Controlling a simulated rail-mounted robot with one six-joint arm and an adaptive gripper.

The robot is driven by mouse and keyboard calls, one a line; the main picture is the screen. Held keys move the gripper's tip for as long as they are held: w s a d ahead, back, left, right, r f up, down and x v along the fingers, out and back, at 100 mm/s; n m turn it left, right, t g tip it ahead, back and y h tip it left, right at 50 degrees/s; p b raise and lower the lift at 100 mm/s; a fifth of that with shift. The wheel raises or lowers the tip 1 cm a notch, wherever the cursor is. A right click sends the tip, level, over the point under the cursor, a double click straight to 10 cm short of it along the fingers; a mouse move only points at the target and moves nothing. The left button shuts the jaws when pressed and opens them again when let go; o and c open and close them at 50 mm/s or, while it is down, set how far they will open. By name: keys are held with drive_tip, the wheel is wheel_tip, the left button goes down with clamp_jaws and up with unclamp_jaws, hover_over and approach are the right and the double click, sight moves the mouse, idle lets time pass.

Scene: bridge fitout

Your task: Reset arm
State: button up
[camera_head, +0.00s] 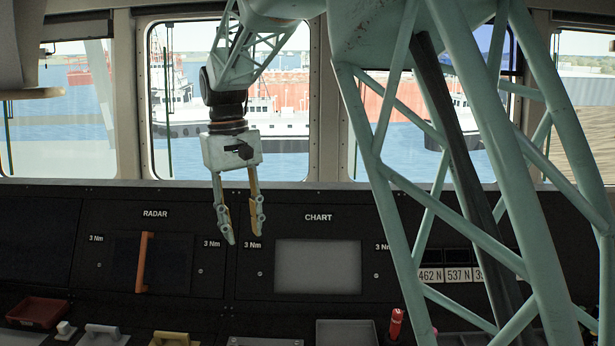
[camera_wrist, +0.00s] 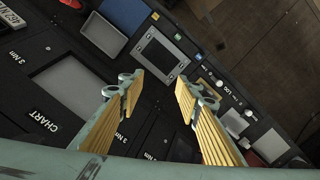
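My gripper (camera_head: 243,240) hangs down in front of the dark console, between the RADAR panel (camera_head: 155,262) and the CHART panel (camera_head: 318,267) in the head view. Its two fingers are apart with nothing between them. In the wrist view my gripper (camera_wrist: 158,85) also shows open, with ribbed yellow pads on both fingers. The console lies beyond the fingertips. My pale green lattice arm covers the right part of the head view.
An orange handle (camera_head: 144,262) stands upright on the RADAR panel. Along the console's front are a red tray (camera_head: 37,312), a grey tray (camera_head: 346,332) and a red cylinder (camera_head: 396,323). Windows (camera_head: 230,100) stand behind the console. Dark floor (camera_wrist: 270,50) shows in the wrist view.

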drive_tip(key=s+d+r+m+t, duration=0.1)
drive_tip(key=s+d+r, duration=0.35)
drive_tip(key=d, duration=0.45)
drive_tip(key=s+d+r+m+t, duration=0.1)
drive_tip(key=s+d+r, duration=0.3)
drive_tip(key=s+d, duration=0.3)
drive_tip(key=s+d+r+m+t, duration=0.1)
drive_tip(key=s+d+r, duration=0.3)
drive_tip(key=d, duration=0.6)
drive_tip(key=s+d+f+m, duration=0.1)
drive_tip(key=s+d+f, duration=0.1)
drive_tip(key=s, duration=0.6)
drive_tip(key=s+d+f+m+t+b, duration=0.1)
drive_tip(key=s+d+f, duration=0.2)
drive_tip(key=s, duration=0.6)
drive_tip(key=s+d+f+m, duration=0.1)
drive_tip(key=s+d+f, duration=0.1)
drive_tip(key=s+d, duration=0.4)
drive_tip(key=s, duration=0.3)
drive_tip(key=shift+s+f+t+y, duration=0.25)
drive_tip(key=shift+f+t+y, duration=0.05)
drive_tip(key=shift+f+y, duration=0.1)
